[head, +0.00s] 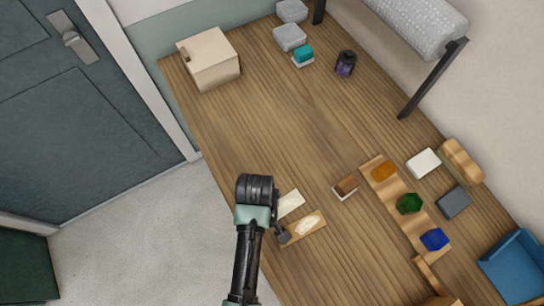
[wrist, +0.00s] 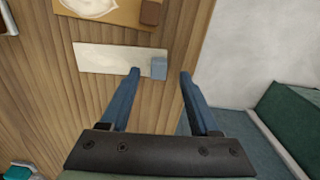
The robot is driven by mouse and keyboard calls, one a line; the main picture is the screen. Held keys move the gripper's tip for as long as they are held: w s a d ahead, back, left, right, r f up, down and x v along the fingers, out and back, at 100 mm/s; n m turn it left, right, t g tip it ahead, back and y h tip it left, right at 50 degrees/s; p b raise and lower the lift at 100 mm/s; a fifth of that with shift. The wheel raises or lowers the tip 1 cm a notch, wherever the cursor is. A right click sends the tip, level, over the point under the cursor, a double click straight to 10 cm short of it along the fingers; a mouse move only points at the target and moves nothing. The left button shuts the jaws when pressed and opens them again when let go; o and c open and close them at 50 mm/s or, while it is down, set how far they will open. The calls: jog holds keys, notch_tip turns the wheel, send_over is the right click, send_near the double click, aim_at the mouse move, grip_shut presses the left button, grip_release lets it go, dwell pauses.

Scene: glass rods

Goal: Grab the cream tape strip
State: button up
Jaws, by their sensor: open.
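A flat cream strip (wrist: 108,59) lies on the wooden surface in the wrist view, with a small blue-grey block (wrist: 159,68) at its right end. My gripper (wrist: 159,73) is open. Its two blue fingers stand apart, with the block appearing between their tips and the left tip overlapping the strip's lower edge. I cannot tell the height of the tips above it. In the head view the cream strip (head: 291,203) shows just right of my wrist, which hides its left part. The fingertips are not clear there.
A tan board (head: 316,222) with a pale patch lies beside the strip; a brown block (wrist: 150,12) is at its end. A brown-topped block (head: 346,186) and a wooden rack (head: 378,166) with coloured lumps are to the right. The table's middle is clear.

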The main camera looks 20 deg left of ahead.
jog(key=shift+f, duration=1.35)
jog(key=shift+c, duration=0.3)
grip_shut()
